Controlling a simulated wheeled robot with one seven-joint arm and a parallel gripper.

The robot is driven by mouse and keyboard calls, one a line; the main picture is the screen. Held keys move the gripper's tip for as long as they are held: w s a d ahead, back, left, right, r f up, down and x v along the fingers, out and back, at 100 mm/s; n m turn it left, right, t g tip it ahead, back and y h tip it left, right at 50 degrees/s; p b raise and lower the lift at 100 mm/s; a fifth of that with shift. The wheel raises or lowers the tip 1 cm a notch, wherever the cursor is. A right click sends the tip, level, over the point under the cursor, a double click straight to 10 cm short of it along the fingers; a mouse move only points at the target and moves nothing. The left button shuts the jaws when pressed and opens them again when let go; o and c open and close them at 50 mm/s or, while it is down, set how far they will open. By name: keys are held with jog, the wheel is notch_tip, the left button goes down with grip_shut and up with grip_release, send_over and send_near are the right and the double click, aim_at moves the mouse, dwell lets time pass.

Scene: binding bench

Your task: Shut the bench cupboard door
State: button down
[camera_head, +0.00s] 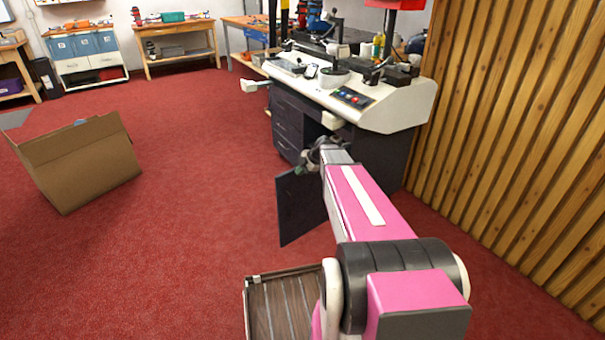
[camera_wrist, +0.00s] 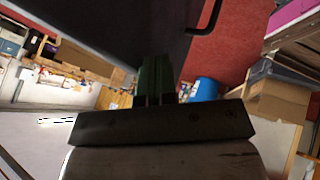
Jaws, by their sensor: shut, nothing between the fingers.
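The bench cupboard door (camera_head: 300,208) is a dark flat panel. It stands open, swung out from the dark cabinet (camera_head: 385,155) under the white-topped bench. In the wrist view a dark panel, which looks like the door (camera_wrist: 120,25), fills the top, with a black bar handle (camera_wrist: 206,20) near its right edge. My gripper (camera_head: 304,166) is at the upper edge of the door in the head view, beside the cabinet. Its green fingers (camera_wrist: 156,72) are shut and empty, close to the panel. I cannot tell if they touch it. My arm hides part of the cabinet opening.
A column of drawers (camera_head: 288,125) sits left of the opening. A slatted wood wall (camera_head: 510,140) closes off the right side. An open cardboard box (camera_head: 85,165) stands on the red carpet at left. The carpet (camera_head: 190,200) between box and door is clear.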

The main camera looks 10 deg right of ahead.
jog(key=w+a+m+t+h, duration=0.2)
jog(key=w+m, duration=0.2)
jog(key=w, duration=1)
jog(key=w+a+m+t+h, duration=0.2)
jog(key=w+m, duration=0.3)
jog(key=w, duration=0.8)
jog(key=w+d+m+h, duration=0.5)
jog(key=w+d+m, duration=0.2)
jog(key=w+d, duration=1)
jog(key=shift+w+d+m, duration=0.25)
jog(key=shift+w+m, duration=0.15)
jog(key=shift+w, duration=1.45)
